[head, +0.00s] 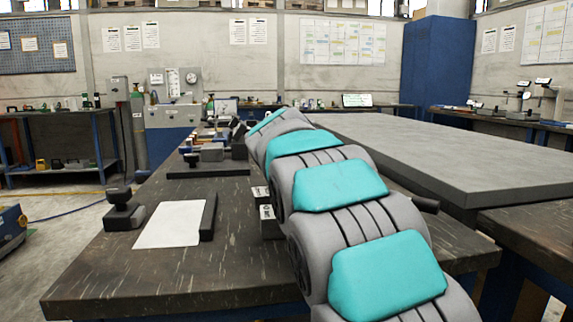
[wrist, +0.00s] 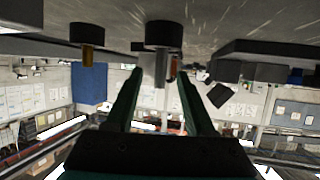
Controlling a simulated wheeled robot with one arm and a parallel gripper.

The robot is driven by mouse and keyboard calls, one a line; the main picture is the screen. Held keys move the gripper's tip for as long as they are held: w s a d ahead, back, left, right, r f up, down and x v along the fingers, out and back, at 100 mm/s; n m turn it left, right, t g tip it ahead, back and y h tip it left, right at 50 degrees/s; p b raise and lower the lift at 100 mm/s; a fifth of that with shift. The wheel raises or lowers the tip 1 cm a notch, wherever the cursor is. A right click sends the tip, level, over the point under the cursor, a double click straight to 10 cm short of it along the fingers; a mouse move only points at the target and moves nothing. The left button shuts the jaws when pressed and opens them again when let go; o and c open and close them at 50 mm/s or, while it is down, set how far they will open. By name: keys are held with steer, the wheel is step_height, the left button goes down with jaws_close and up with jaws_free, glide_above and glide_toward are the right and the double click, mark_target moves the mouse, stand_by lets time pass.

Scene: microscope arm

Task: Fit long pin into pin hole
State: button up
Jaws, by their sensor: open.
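The wrist view is upside down, with the table along its top. A grey pin (wrist: 160,68) stands out of a round black base (wrist: 164,34). A shorter-looking brass pin (wrist: 87,56) stands out of another black base (wrist: 87,33) to its left. My gripper (wrist: 159,74) is open, with one finger on each side of the grey pin in this picture. I cannot tell how far the pin reaches between the fingers, and I see no contact. In the head view my arm hides my gripper and both pins. I cannot make out the pin hole.
A white sheet (head: 168,226) and a black bar (head: 208,216) lie on the dark table (head: 150,285), beside a small black stand (head: 121,212). Small labelled blocks (head: 266,212) sit close to my arm. A large grey slab (head: 450,160) fills the right. The table's front left is clear.

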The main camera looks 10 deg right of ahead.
steer(key=x, duration=0.2)
steer(key=shift+w+f, duration=0.25)
steer(key=shift+w+d+f, duration=0.15)
steer(key=shift+w, duration=0.4)
jaws_close()
